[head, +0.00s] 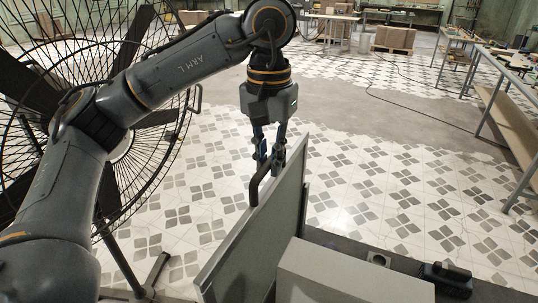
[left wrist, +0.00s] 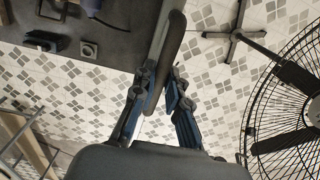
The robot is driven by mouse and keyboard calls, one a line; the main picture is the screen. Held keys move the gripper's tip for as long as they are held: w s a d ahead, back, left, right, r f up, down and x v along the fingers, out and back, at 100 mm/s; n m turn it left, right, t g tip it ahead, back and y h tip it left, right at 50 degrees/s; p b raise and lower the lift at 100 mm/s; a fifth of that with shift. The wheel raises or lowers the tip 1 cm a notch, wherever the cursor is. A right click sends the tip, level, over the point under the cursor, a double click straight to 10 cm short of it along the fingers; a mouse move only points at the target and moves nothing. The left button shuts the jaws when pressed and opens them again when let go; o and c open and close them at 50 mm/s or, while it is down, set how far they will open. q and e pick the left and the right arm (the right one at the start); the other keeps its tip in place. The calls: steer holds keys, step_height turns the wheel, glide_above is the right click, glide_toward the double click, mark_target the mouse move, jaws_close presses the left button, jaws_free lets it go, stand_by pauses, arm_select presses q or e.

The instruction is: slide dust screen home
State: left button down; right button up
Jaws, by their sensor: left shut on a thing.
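The dust screen (head: 262,235) is a flat grey panel standing on edge, slanting from the lower left toward the middle of the head view. A dark bent handle (head: 256,186) sticks out from its left face. My left gripper (head: 268,156) comes down from above and is shut on the handle near the panel's far upper corner. In the left wrist view the fingers (left wrist: 162,84) close around the dark handle (left wrist: 174,42), with the screen's edge beside it. The screen's lower edge is out of sight, so I cannot tell how it is seated. My right gripper is not in view.
A grey box (head: 345,277) stands right of the screen on a dark bench top (head: 335,243). A small square block (head: 378,260) and a black device (head: 447,277) lie beyond it. A large caged fan (head: 75,45) stands at left.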

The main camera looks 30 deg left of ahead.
arm_select(q)
steer(key=shift+f, duration=0.45)
steer(key=c, duration=1.3)
jaws_free()
steer(key=shift+r, duration=0.1)
step_height(320, 180, up, 12)
steer(key=shift+f, duration=0.1)
